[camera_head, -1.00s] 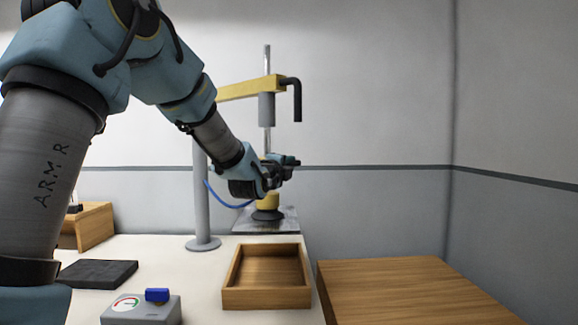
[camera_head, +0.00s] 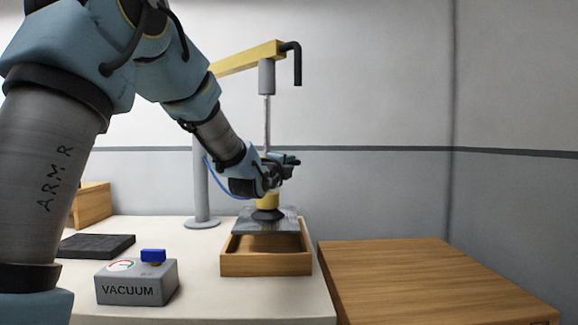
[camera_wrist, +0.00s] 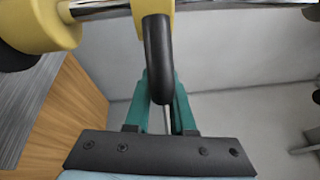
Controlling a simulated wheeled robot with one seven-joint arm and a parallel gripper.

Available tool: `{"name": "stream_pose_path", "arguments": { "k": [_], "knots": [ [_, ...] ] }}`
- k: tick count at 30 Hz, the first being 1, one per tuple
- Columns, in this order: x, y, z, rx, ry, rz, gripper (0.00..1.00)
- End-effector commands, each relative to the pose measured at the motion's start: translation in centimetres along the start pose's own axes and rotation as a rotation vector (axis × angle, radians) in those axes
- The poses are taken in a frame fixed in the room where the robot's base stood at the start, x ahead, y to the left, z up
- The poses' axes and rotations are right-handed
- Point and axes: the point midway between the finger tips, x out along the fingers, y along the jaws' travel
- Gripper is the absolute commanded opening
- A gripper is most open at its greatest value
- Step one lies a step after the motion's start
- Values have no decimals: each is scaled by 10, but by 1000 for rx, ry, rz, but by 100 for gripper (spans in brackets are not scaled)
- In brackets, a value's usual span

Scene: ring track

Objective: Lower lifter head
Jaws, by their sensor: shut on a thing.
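The lifter head (camera_head: 267,201) is a yellow body with a black suction cup below, at the bottom of a thin steel rod (camera_head: 267,120). A grey metal plate (camera_head: 285,221) lies flat against the cup, overlapping the back of the wooden tray (camera_head: 265,265) in the head view. Whether it touches the tray I cannot tell. My gripper (camera_head: 290,161) is beside the rod, just above the yellow body. In the wrist view, its teal fingers are shut on the head's black curved handle (camera_wrist: 158,60). My wrist hides part of the head.
The yellow boom (camera_head: 245,59) stands on a grey post (camera_head: 201,180). A vacuum box (camera_head: 135,285) with a blue knob (camera_head: 153,256) and a dark slab (camera_head: 97,245) are on the white table at left. A wooden table (camera_head: 430,275) at right is bare.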

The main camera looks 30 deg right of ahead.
Motion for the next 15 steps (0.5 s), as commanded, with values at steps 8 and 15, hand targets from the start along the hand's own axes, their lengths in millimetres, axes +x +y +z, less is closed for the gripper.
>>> {"name": "stream_pose_path", "arguments": {
  "k": [8, 15],
  "knots": [
    [0, -1, 0, 1, 1, 0, 29],
    [0, -1, 0, 1, 0, -1, 52]
  ]
}}
